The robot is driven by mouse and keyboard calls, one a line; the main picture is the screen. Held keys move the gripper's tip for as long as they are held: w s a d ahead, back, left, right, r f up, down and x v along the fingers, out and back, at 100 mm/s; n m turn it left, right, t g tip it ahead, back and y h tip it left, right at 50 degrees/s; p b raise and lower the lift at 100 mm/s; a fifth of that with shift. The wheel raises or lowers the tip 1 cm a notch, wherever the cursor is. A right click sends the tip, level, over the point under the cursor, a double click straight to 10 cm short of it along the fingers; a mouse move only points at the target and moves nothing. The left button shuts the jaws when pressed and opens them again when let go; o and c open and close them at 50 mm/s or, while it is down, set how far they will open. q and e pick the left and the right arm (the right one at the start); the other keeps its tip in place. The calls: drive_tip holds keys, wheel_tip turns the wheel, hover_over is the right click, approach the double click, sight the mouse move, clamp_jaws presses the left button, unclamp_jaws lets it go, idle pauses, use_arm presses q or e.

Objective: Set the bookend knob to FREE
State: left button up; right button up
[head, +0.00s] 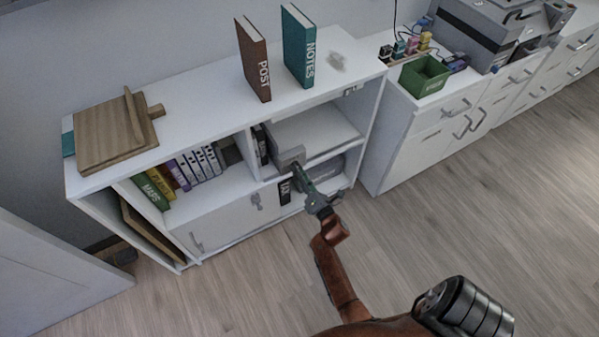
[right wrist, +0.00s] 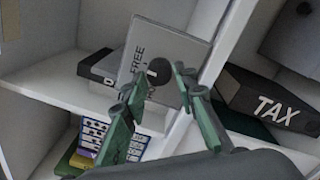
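The bookend (head: 290,158) is a grey block in the shelf's upper right compartment. In the right wrist view the bookend (right wrist: 182,47) shows a light face with the printed word FREE and more lettering partly hidden. Its round dark knob (right wrist: 158,70) sits on that face. My right gripper (right wrist: 157,84) is open, with its green fingertips on either side of the knob and gaps visible between. I cannot tell how far the tips are from the face. In the head view my right gripper (head: 307,186) reaches to the compartment's front. My left gripper is not in view.
POST (head: 254,62) and NOTES (head: 297,48) books stand on the shelf top (head: 200,100). A green bin (head: 423,77) is on the right cabinet.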

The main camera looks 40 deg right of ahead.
drive_tip(key=shift+o, duration=1.4)
drive_tip(key=shift+d+r, duration=0.1)
wheel_tip(320, 180, up, 10)
